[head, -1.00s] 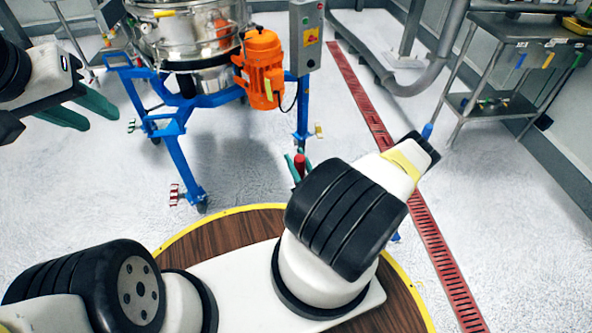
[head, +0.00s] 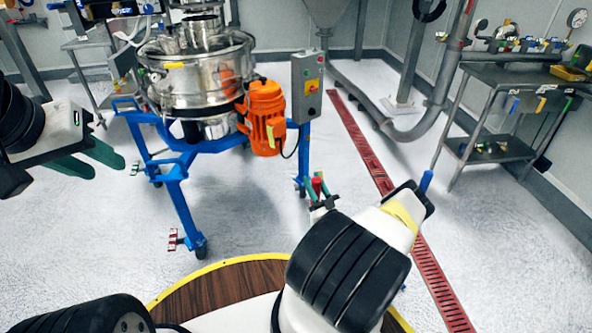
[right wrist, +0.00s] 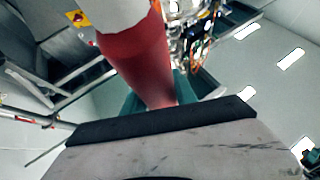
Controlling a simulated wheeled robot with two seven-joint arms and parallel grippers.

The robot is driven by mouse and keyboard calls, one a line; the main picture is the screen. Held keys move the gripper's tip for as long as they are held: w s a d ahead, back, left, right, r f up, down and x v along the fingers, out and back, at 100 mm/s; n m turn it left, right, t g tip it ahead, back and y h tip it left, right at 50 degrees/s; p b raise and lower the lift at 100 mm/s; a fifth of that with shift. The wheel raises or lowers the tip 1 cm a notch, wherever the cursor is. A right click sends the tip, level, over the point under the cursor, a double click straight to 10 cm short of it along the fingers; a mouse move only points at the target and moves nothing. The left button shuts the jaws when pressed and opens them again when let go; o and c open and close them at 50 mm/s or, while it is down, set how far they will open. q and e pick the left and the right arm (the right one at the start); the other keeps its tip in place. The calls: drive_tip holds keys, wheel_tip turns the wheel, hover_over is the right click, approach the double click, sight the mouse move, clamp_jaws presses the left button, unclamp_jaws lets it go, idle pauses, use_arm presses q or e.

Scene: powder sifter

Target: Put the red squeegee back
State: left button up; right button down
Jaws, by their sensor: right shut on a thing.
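The red squeegee shows only in part. Its small red end (head: 317,186) stands up between the teal fingers of my right gripper (head: 319,198) in the head view, beyond my right arm. In the right wrist view its thick red handle (right wrist: 143,62) rises from between the teal fingers, which are shut on it. The rest of the squeegee is hidden. My left gripper (head: 95,161) is at the left of the head view, its two green fingers apart with nothing between them.
A steel sifter (head: 195,75) on a blue frame (head: 175,185) with an orange motor (head: 264,118) stands ahead. A grey control box (head: 306,87) is beside it. A steel table (head: 500,78) with coloured tags stands at right. A red floor drain (head: 365,150) crosses clear floor.

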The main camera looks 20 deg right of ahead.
drive_tip(key=shift+f, duration=1.4)
drive_tip(key=c, duration=1)
unclamp_jaws()
drive_tip(key=shift+o, duration=0.2)
drive_tip(key=v, duration=1.2)
